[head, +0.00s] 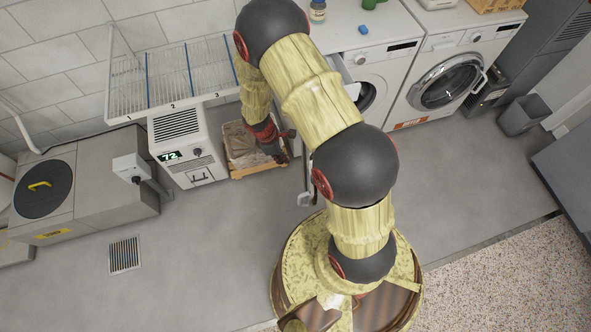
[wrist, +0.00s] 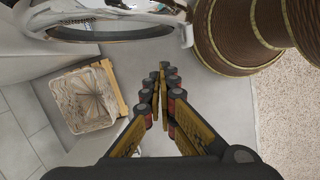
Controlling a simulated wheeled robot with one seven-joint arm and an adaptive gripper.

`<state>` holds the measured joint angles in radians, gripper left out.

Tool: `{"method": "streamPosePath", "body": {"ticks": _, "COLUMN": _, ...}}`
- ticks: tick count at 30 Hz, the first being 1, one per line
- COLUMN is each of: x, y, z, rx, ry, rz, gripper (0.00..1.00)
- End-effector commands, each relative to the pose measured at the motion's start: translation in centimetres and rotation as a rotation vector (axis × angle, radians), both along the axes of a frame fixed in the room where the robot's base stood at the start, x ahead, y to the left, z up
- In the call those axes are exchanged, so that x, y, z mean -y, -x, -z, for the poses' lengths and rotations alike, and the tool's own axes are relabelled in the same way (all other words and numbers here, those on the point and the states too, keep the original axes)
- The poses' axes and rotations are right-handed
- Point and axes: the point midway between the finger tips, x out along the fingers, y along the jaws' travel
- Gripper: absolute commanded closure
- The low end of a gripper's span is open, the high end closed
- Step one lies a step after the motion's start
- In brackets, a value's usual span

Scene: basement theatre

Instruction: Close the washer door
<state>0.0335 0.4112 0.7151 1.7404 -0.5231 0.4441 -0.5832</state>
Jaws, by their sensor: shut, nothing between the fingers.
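The left washer (head: 388,66) is white, with its dark round opening partly hidden behind my arm. Its door (head: 307,182) stands open, swung out from the front, and shows only as a thin edge beside my arm. In the wrist view the door's chrome ring (wrist: 112,33) and glass cross the top left. My gripper (wrist: 165,72) is shut and empty, with its fingertips below and to the right of the ring in the picture. I see no clear contact between them.
A second washer (head: 448,82) at the right has its door shut. A wooden crate (head: 236,171) stands on the floor left of the open door. A white dehumidifier (head: 183,150) and a wire rack (head: 165,85) are farther left. The front floor is mostly clear.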

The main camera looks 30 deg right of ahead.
Motion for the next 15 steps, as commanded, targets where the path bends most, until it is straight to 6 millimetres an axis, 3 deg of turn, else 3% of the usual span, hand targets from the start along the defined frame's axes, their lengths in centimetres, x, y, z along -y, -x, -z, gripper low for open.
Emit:
{"method": "streamPosePath", "body": {"ticks": 5, "x": 0.2, "y": 0.1, "z": 1.2, "rx": -0.003, "ry": -0.001, "rz": -0.012, "gripper": 1.00}}
{"method": "streamPosePath", "body": {"ticks": 15, "x": 1.6, "y": 1.0, "z": 7.5, "rx": -0.006, "ry": -0.001, "rz": -0.009, "gripper": 1.00}}
